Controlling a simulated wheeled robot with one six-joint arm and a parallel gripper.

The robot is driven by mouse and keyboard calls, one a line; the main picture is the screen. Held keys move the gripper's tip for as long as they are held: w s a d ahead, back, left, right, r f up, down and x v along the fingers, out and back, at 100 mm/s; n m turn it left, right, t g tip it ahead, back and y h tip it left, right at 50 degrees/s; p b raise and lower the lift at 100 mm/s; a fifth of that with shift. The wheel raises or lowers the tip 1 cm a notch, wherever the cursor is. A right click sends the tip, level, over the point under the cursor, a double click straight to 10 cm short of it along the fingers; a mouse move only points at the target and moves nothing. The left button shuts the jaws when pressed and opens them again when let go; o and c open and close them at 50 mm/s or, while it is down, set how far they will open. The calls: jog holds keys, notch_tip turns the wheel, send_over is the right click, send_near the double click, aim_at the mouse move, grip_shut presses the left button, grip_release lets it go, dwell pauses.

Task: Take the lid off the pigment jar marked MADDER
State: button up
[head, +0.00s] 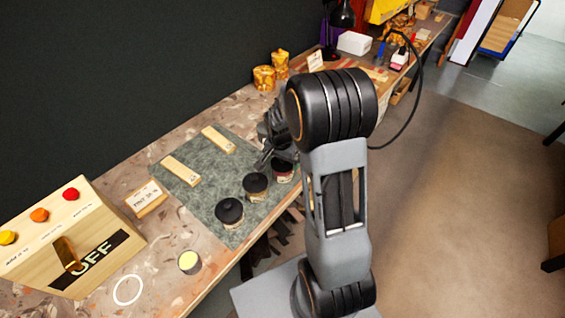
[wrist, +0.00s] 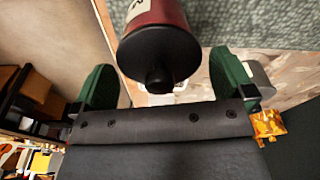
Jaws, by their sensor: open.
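Three jars with black knobbed lids stand in a row on the grey-green mat (head: 205,200): a near jar (head: 229,212), a middle jar (head: 255,186) and a far red jar (head: 283,172). My gripper (head: 270,153) is at the far red jar. In the wrist view a dark red jar (wrist: 150,12) wears its black lid (wrist: 158,50), with the knob pointing toward my palm. A pale label shows only part of a letter, so its name cannot be read. My green fingers (wrist: 163,72) are open, one on each side of the lid's knob end, with gaps visible.
Two wooden strips (head: 181,171) lie on the mat. A wooden box with coloured buttons and an OFF switch (head: 72,240) stands at the left. A small yellow-topped pot (head: 189,262) is near the front edge. Amber jars (head: 264,77) stand by the wall.

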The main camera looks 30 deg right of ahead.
jog(key=c, duration=0.7)
